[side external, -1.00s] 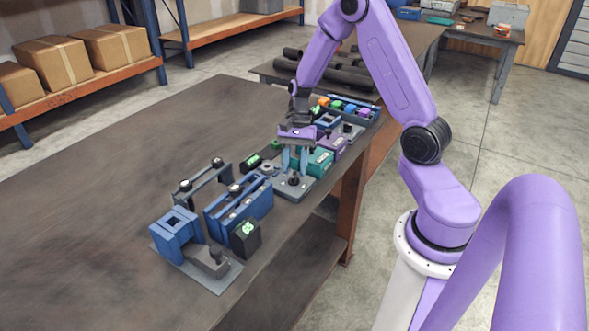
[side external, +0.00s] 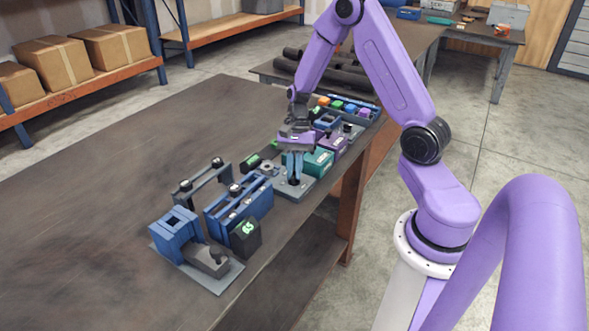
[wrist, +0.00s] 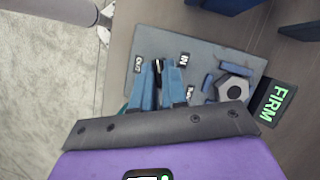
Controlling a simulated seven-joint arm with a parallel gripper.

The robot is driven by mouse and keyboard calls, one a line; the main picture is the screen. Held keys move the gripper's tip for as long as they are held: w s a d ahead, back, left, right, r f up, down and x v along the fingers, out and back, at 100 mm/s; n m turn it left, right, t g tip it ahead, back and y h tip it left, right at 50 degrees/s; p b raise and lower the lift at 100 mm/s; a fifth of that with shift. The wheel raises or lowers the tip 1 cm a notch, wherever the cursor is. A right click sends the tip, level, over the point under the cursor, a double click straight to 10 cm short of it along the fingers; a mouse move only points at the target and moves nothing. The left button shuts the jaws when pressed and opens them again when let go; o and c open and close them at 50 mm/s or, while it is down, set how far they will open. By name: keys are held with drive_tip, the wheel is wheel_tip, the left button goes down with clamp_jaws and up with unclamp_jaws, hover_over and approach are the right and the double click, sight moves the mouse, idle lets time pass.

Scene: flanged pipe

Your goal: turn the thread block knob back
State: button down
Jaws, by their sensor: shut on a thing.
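The thread block is a grey plate (side external: 300,192) near the table's front edge, with a dark knob (side external: 294,182) on it. In the wrist view, the plate (wrist: 205,48) carries small labels reading OUT and IN on either side of the knob. My gripper (side external: 294,177) points down with its blue fingers shut on the knob. In the wrist view, the fingers of my gripper (wrist: 160,68) close around the black knob (wrist: 158,70), which is mostly hidden between them. A grey hex nut (wrist: 234,88) sits on the plate, beside blue pieces.
A display reading FIRM (wrist: 275,103) stands beside the plate. A teal block (side external: 319,161) is close behind my gripper. Blue fixtures (side external: 240,205) and a black box with a green display (side external: 246,238) stand to the left. The table's left part is clear.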

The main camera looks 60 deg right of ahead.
drive_tip(key=n+g, duration=0.1)
drive_tip(key=n, duration=0.1)
drive_tip(key=n+h, duration=0.1)
drive_tip(key=n, duration=0.2)
drive_tip(key=shift+w+a+g, duration=0.1)
drive_tip(key=shift+w+g, duration=0.05)
drive_tip(key=shift+g, duration=0.25)
drive_tip(key=shift+n+g+h, duration=0.3)
drive_tip(key=shift+n+h, duration=0.5)
drive_tip(key=shift+n, duration=1.3)
drive_tip(key=shift+w, duration=0.1)
drive_tip(key=c, duration=1.2)
unclamp_jaws()
drive_tip(key=shift+o, duration=0.2)
drive_tip(key=v, duration=1.7)
drive_tip(key=shift+a+r, duration=0.15)
drive_tip(key=shift+r, duration=0.1)
